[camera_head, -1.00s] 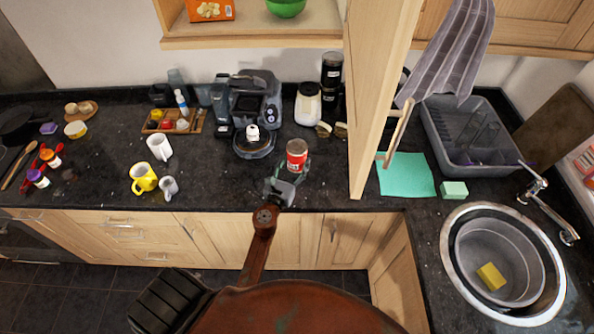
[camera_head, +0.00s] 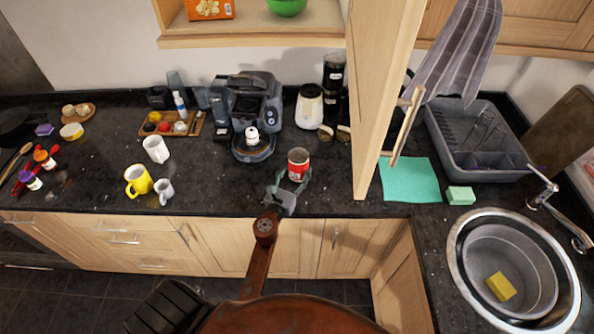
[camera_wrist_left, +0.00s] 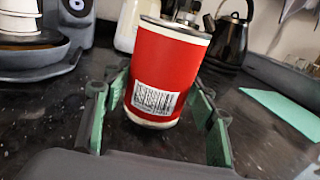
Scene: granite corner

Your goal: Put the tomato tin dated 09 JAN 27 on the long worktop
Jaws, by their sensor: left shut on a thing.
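A red tin (camera_head: 298,166) with a white lower band and a barcode label stands upright between the fingers of my left gripper (camera_head: 291,184), near the front of the long dark worktop (camera_head: 222,184). In the left wrist view the tin (camera_wrist_left: 168,72) fills the middle, with the green-padded fingers (camera_wrist_left: 162,125) on both sides. The gripper is shut on it. The barcode faces the wrist camera; I can read no date. I cannot tell whether the tin's base touches the worktop. My right gripper is not in view.
A coffee machine (camera_head: 254,112) stands behind the tin. A yellow mug (camera_head: 137,181) and white mugs (camera_head: 155,149) are to the left. An open wooden cupboard door (camera_head: 384,95) hangs at the right, near a green cloth (camera_head: 410,180) and the sink (camera_head: 513,268). Worktop between mugs and tin is clear.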

